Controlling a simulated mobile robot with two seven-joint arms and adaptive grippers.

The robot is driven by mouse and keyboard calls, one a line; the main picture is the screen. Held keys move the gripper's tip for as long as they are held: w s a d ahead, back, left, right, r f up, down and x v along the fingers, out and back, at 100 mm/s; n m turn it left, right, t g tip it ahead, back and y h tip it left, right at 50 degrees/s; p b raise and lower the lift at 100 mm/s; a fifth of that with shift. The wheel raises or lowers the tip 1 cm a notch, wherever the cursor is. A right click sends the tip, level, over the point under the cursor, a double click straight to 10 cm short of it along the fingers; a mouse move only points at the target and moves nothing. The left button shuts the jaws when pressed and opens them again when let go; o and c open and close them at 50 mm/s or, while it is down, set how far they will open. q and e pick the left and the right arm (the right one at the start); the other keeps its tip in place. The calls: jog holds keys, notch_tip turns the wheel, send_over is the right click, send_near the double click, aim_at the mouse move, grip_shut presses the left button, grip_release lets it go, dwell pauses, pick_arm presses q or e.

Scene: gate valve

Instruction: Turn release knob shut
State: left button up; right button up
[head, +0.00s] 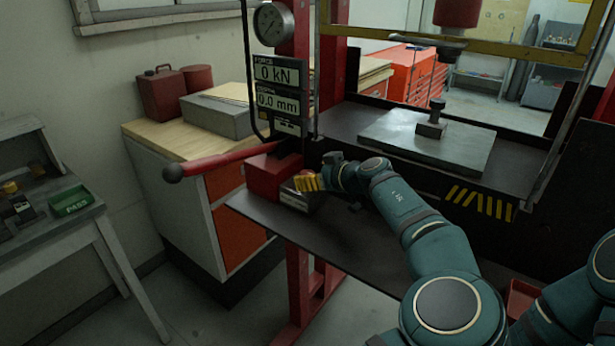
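A press stands in the middle of the head view, with a red pump block (272,176) on its dark shelf and a long red lever (215,160) ending in a dark ball. My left arm reaches across to the block's right side. Its gripper (318,178) is small here, at a yellow ribbed piece (308,183) above a grey metal box (296,198). I cannot tell whether this piece is the release knob or part of the gripper. No other knob shows clearly. The finger gap is hidden. My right gripper is out of view.
A display (278,95) reads 0 kN and 0.0 mm below a round gauge (273,23). A steel plate (428,140) lies on the press bed. A wooden-topped cabinet (185,140) stands behind left. The dark shelf (330,240) is bare in front.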

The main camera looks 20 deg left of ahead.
pick_arm(q)
jog(key=shift+x, duration=1.1)
jog(key=c, duration=1.2)
